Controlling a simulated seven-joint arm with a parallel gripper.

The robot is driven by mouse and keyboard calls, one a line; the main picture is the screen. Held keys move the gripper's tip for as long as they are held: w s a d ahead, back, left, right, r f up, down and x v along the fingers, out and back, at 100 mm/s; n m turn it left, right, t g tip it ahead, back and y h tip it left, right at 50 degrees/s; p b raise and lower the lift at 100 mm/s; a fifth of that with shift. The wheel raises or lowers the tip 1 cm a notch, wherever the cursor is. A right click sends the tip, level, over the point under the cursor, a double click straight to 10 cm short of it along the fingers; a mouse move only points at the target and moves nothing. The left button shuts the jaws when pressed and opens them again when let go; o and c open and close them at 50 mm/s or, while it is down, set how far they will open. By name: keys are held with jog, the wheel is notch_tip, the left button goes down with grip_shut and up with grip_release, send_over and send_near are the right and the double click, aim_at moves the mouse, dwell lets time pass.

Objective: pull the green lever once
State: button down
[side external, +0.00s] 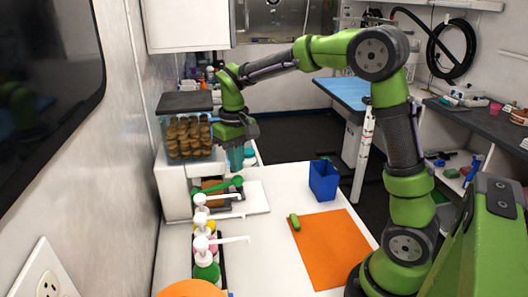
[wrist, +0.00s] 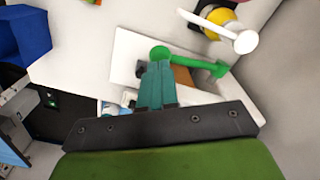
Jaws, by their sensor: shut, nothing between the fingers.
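The green lever (side external: 215,187) sticks out at the front of a white dispenser (side external: 175,197), low down, with a round knob at its near end. In the wrist view the lever (wrist: 195,62) runs from the knob, just beyond my fingertips, toward the right. My gripper (side external: 236,168) points down just above the knob in the side view, its teal fingers together and empty. The fingers also show in the wrist view (wrist: 156,72), covering part of the dispenser's front. I cannot tell whether they touch the knob.
A clear bin of brown treats (side external: 188,142) with a dark lid tops the dispenser, close beside my wrist. Pump bottles (side external: 204,247) stand nearer the camera. A blue container (side external: 323,181), an orange mat (side external: 333,250) and a small green item (side external: 294,222) lie right. The white counter between is clear.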

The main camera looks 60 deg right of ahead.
aim_at(237, 176)
jog(key=shift+f, duration=0.1)
dwell(0.4)
jog(key=shift+f, duration=3.45)
jog(key=shift+r, duration=0.1)
jog(key=shift+r, duration=3.5)
jog(key=shift+r, duration=2.45)
